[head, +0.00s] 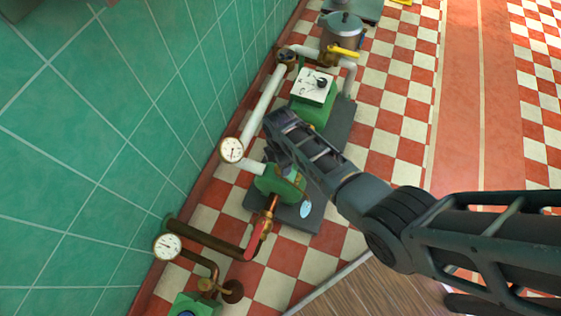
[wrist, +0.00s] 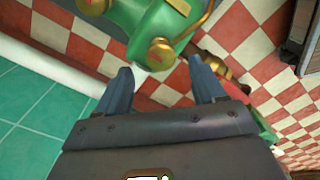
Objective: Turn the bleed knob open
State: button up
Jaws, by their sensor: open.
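A brass knob (wrist: 161,53) sits on a green pump body (wrist: 140,22) in the wrist view; I take it for the bleed knob, though no label confirms this. My gripper (wrist: 163,75) is open, with one blue-grey finger on each side below the knob. The knob appears in the gap between the fingertips, and nothing is held. I cannot tell how far the fingertips are from it. In the head view the green pump (head: 279,184) stands below my gripper's dark hand (head: 283,132). The knob cannot be made out there, and the fingertips are unclear.
A red-handled valve (head: 258,240) hangs on the pipe below the pump. Gauges (head: 231,150) and (head: 167,246) sit near the tiled wall. A green motor with a white panel (head: 314,86) and a yellow lever (head: 343,52) are farther up. Checkered floor at right is clear.

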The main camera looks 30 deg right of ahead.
jog(key=shift+r+p, duration=0.55)
jog(key=shift+r, duration=1.4)
jog(key=shift+s, duration=0.1)
